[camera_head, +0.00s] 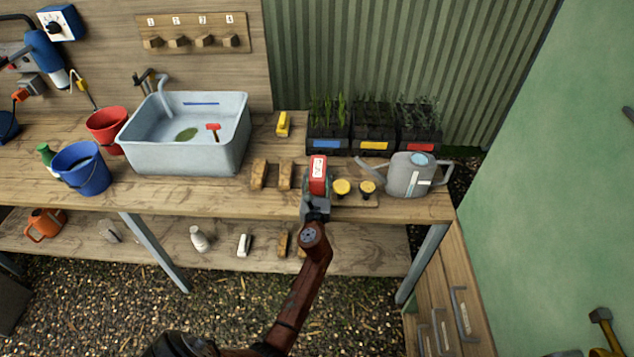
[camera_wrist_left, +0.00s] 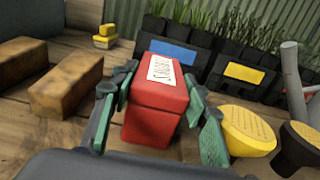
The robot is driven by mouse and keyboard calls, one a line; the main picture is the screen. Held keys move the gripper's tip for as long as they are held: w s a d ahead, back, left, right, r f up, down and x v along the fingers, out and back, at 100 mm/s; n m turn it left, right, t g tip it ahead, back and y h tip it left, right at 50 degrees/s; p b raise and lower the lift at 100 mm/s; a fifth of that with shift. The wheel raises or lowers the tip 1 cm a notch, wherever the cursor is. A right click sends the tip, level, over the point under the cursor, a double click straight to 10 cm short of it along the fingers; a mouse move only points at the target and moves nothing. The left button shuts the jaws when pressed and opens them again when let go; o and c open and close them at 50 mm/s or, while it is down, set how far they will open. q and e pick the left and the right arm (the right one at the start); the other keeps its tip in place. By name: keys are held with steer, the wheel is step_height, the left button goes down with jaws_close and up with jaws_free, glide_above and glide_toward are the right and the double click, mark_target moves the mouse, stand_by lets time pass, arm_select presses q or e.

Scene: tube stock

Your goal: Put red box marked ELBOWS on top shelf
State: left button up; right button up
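The red box (camera_head: 318,172) with a white label is near the bench's right part, between two brown blocks and yellow round-headed items. In the left wrist view the red box (camera_wrist_left: 156,112) is upright and its label reads sideways, too small to read surely. My left gripper (camera_head: 316,196) is at the box. In the left wrist view its green-padded fingers (camera_wrist_left: 160,85) lie against both sides of the box. Whether the box's base touches the bench is hard to tell. No shelf above the bench is clear in view. My right gripper is not in view.
The wooden bench (camera_head: 225,200) holds a grey sink (camera_head: 185,155), seedling trays (camera_head: 372,143) and a grey watering can (camera_head: 408,175) close on the right. Brown blocks (camera_head: 272,176) lie left of the box. A lower shelf (camera_head: 340,262) runs beneath the bench. A green wall (camera_head: 560,150) stands right.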

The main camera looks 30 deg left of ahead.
arm_select(q)
steer(key=shift+r, duration=0.1)
steer(key=c, duration=0.7)
